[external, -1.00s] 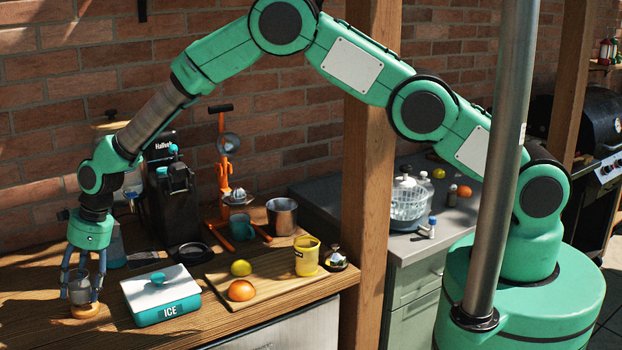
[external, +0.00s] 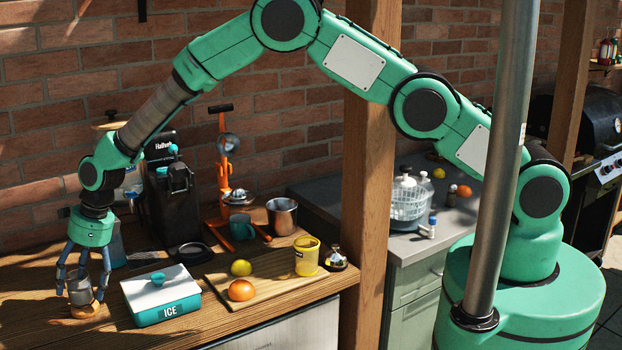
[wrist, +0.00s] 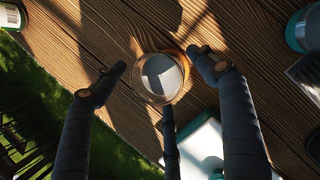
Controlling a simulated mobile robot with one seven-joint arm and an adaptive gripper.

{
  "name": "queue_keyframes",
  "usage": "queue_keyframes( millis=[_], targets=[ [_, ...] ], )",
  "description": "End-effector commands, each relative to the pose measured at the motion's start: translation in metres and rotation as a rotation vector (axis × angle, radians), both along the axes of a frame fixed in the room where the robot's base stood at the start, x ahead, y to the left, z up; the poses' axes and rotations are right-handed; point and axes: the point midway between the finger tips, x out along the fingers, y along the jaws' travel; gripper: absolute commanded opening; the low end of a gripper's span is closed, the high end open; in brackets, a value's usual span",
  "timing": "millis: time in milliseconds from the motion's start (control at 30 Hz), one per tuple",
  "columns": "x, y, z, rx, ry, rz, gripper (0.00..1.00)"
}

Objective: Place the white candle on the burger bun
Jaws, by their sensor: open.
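The white candle (external: 80,292), in a clear glass, stands upright on the burger bun (external: 84,312) at the left end of the wooden table. In the wrist view the candle (wrist: 160,80) appears from above, with only a sliver of brown bun at its right edge. My gripper (external: 81,286) is over the candle, with its fingers open and spread around it. In the wrist view my gripper (wrist: 138,71) has gaps between the left and right fingertips and the glass. The lower middle finger ends close to the glass, and I cannot tell if it touches.
The white and teal ICE box (external: 160,296) stands just right of my gripper. A cutting board (external: 270,282) with an orange, a lemon and a yellow mug lies farther right. A black coffee machine (external: 172,205) is behind. The table edge and grass (wrist: 40,95) are near in the wrist view.

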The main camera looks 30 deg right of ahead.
Motion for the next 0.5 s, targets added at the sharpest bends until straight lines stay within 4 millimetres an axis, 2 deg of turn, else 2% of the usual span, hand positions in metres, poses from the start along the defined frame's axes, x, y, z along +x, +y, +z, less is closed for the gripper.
queue_keyframes(
  millis=[500],
  targets=[
    [-0.004,-0.021,0.06,0.002,-0.001,0.0,0.72]
  ],
)
